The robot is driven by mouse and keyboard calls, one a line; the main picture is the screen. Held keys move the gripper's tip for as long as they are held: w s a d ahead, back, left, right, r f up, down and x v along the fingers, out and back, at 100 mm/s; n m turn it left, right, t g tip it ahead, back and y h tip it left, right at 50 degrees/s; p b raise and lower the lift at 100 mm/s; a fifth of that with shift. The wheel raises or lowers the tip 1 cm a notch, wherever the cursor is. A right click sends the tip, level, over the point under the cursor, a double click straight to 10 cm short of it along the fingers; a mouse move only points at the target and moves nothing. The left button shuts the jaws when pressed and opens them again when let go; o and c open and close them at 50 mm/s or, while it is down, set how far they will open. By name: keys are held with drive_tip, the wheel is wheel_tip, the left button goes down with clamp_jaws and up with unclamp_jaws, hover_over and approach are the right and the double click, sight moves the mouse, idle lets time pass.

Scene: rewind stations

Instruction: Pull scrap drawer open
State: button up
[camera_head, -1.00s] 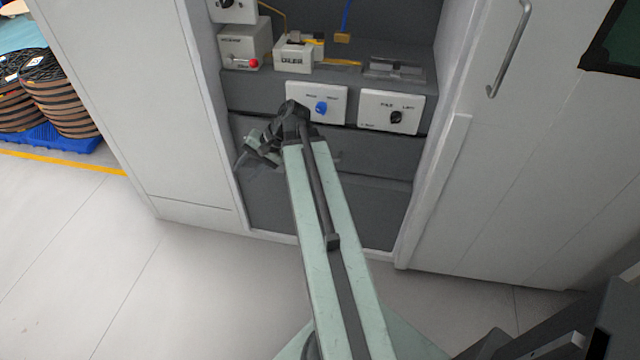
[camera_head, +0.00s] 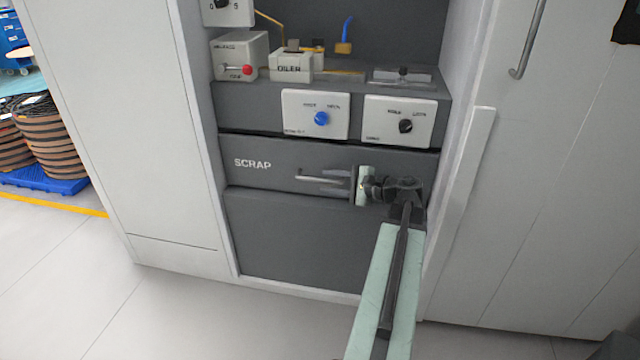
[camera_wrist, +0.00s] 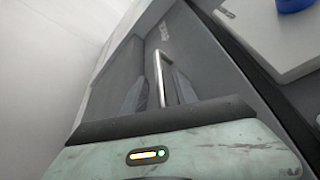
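The scrap drawer (camera_head: 270,150) is a dark grey front marked SCRAP, and it looks flush with the cabinet. Its silver bar handle (camera_head: 308,179) sits right of the label. My gripper (camera_head: 335,183) reaches in from the right, its fingers pointing left along the drawer front at the handle's right part. In the wrist view, the handle (camera_wrist: 158,75) shows between the two dark fingers of my gripper (camera_wrist: 160,88). The fingers stand apart with gaps beside the bar, so the gripper looks open. Whether a finger touches the bar is unclear.
Above the drawer are a panel with a blue knob (camera_head: 321,118), a panel with a black knob (camera_head: 405,126) and an oiler box (camera_head: 291,67). White cabinet walls flank the recess. A plain grey panel (camera_head: 290,240) lies below. The floor in front is clear.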

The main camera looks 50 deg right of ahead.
drive_tip(key=x, duration=0.4)
drive_tip(key=shift+f+b, duration=0.1)
drive_tip(key=shift+b, duration=0.2)
clamp_jaws()
idle(1.0)
